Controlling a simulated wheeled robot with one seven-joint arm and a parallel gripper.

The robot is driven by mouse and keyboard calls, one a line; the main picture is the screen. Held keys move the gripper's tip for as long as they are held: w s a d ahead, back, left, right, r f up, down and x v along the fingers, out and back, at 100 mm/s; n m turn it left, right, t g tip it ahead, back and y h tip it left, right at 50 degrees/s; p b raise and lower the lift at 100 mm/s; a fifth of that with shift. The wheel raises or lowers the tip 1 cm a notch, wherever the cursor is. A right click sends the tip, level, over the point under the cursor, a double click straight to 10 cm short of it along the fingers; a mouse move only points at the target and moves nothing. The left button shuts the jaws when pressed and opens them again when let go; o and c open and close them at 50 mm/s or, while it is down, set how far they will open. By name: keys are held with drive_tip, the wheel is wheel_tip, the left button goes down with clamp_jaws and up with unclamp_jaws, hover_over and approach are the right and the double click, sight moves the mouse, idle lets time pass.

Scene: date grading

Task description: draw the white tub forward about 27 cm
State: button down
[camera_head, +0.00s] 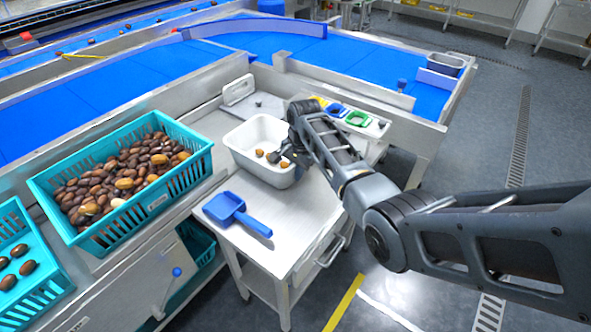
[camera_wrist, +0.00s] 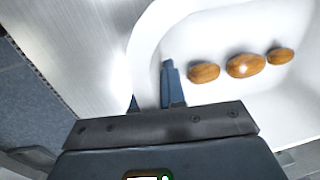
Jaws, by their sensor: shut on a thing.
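The white tub (camera_head: 246,139) stands on the steel side table in the head view, with a few brown dates (camera_head: 273,157) inside. It also shows in the wrist view (camera_wrist: 208,38), where three dates (camera_wrist: 245,66) lie in a row on its floor. My gripper (camera_head: 283,158) is at the tub's right side in the head view. In the wrist view its fingers (camera_wrist: 155,92) straddle the tub's wall, one inside and one outside, and it is shut on that wall. The contact itself is partly hidden by my wrist in the head view.
A blue scoop (camera_head: 236,212) lies on the table (camera_head: 262,240) in front of the tub. A teal crate (camera_head: 120,226) full of dates stands to the left. Small coloured dishes (camera_head: 357,118) sit behind my arm. A blue conveyor (camera_head: 350,69) runs behind.

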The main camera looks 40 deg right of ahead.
drive_tip(key=shift+s, duration=0.1)
drive_tip(key=c, duration=1.1)
unclamp_jaws()
drive_tip(key=shift+s+d+r, duration=0.1)
drive_tip(key=shift+s+r, duration=0.1)
drive_tip(key=shift+r, duration=1.75)
drive_tip(key=shift+s+r, duration=0.2)
drive_tip(key=shift+r, duration=1.75)
